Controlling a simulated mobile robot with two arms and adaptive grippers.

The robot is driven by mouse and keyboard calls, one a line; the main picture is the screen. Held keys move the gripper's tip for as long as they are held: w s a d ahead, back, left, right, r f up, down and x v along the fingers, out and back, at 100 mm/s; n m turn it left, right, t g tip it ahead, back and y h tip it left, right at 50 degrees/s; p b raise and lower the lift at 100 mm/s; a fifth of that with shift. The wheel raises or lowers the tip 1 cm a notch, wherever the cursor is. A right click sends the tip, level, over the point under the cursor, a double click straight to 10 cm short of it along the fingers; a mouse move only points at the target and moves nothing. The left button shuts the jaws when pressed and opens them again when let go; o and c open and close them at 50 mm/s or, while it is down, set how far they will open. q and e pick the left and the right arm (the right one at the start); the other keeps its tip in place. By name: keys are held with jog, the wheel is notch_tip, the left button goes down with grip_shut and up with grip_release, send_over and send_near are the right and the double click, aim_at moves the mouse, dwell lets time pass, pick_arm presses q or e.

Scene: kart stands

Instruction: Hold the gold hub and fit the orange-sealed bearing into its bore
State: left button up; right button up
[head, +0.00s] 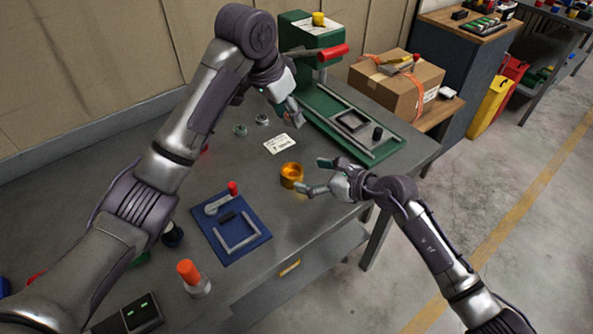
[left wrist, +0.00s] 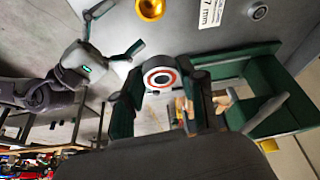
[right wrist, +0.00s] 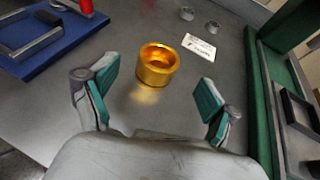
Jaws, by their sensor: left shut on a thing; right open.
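The gold hub (head: 291,175) stands upright on the grey table near its front edge, bore facing up. It also shows in the right wrist view (right wrist: 157,66) and at the top of the left wrist view (left wrist: 151,8). My right gripper (head: 314,176) is open, its fingers spread on the near side of the hub, not closed on it. My left gripper (head: 295,112) is shut on the bearing (left wrist: 160,78), a ring with an orange-red seal and dark centre. It is above the table, beyond the hub. The bearing is hard to make out in the head view.
Two small grey rings (head: 240,130) (head: 262,120) and a white card (head: 281,144) lie beyond the hub. A green press (head: 335,125) with a red handle stands at the back right. A blue mat (head: 230,230) holds grey parts. Bare table surrounds the hub.

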jog(key=x, duration=0.6)
jog(key=shift+w+a+f, duration=0.15)
jog(key=shift+w+a, duration=0.1)
jog(key=shift+a, duration=0.05)
jog(key=c, duration=1.6)
jog(key=shift+o, duration=0.2)
pick_arm(q)
jog(key=shift+f, duration=0.1)
jog(key=m, duration=0.2)
send_over(288, 174)
notch_tip(288, 174, down, 12)
jog(key=shift+f, duration=0.1)
